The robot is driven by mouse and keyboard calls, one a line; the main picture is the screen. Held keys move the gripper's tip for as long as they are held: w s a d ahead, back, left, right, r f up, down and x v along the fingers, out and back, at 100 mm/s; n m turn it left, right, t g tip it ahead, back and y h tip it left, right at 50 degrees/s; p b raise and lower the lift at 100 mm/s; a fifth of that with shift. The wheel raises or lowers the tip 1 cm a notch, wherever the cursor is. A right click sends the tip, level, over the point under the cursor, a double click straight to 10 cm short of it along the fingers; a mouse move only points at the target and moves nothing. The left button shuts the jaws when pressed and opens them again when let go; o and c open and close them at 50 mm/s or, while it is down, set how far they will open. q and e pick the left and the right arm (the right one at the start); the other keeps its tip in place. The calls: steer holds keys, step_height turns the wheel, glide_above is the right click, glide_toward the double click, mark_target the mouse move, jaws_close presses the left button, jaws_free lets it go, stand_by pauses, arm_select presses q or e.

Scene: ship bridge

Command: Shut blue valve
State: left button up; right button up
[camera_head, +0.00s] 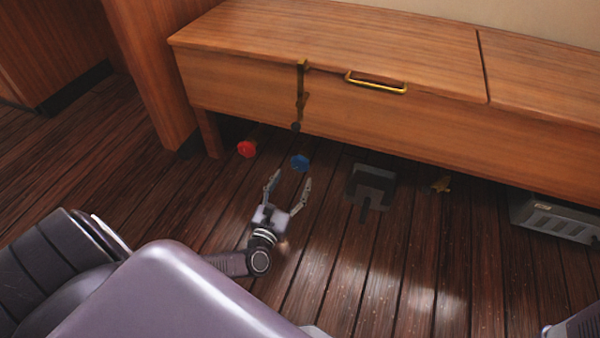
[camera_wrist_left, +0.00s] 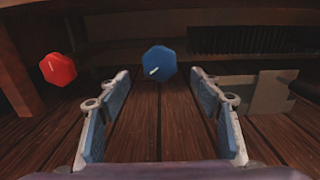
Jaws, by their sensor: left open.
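The blue valve (camera_head: 300,162) is a small blue knob low under the wooden bench, close to the floor. In the left wrist view the blue valve (camera_wrist_left: 159,64) sits ahead, between and beyond the fingers, with a light mark on its face. My left gripper (camera_head: 289,182) is open and empty just in front of the valve, its fingers pointing at it. In the left wrist view the left gripper (camera_wrist_left: 160,95) has its blue-padded fingers wide apart, not touching the valve. My right gripper does not show.
A red valve (camera_head: 247,149) is left of the blue one; it also shows in the wrist view (camera_wrist_left: 58,69). A dark pedal-like object (camera_head: 370,187) stands on the floor to the right. The wooden bench (camera_head: 240,85) overhangs the valves. A grey box (camera_head: 555,217) is far right.

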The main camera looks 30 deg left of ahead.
mark_target(299, 168)
arm_select(q)
steer(key=b+x, duration=0.3)
steer(key=x, duration=0.3)
steer(key=shift+w+f, duration=0.1)
steer(key=shift+w, duration=0.05)
steer(key=shift+w+a, duration=0.15)
steer(key=shift+w, duration=0.4)
steer(key=c, duration=1.2)
